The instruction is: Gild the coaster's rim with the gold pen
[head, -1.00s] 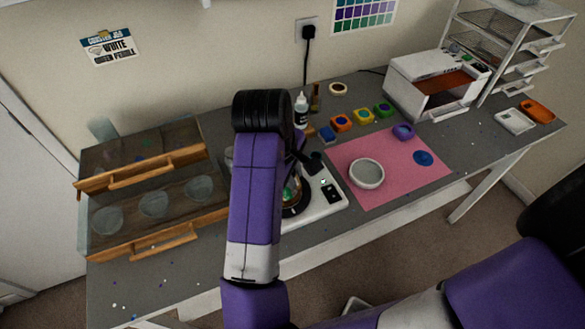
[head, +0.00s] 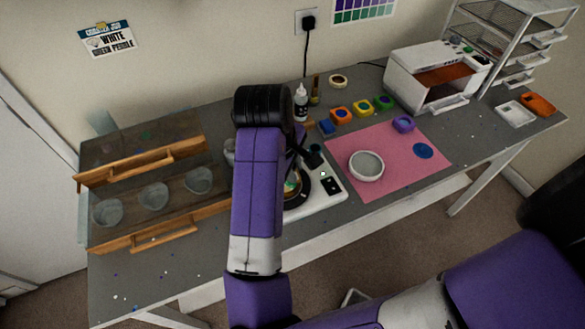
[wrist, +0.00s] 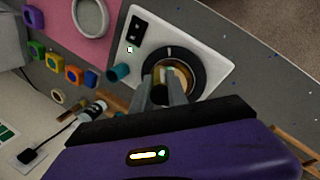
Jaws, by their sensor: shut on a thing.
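My gripper (wrist: 165,80) is over the black round plate of a white device (wrist: 205,40). Its fingers are shut on a cup-like vessel with an amber rim (wrist: 181,70), which seems to stand on that plate. In the head view my arm hides most of the fingers; part of the vessel, with green and amber inside, shows beside it (head: 292,186). A thin gold-brown upright thing (head: 315,90), perhaps the gold pen, stands behind the white bottle. A round white piece with a grey inside (head: 366,166), a mould or the coaster, lies on the pink mat (head: 400,180).
A blue disc (head: 423,151) and a purple pot (head: 403,124) are on the mat. Several coloured pots (head: 361,116) and a white dropper bottle (head: 301,102) stand behind. A wooden-fronted drawer unit (head: 150,245) with cups is at left, a white oven (head: 435,80) at right.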

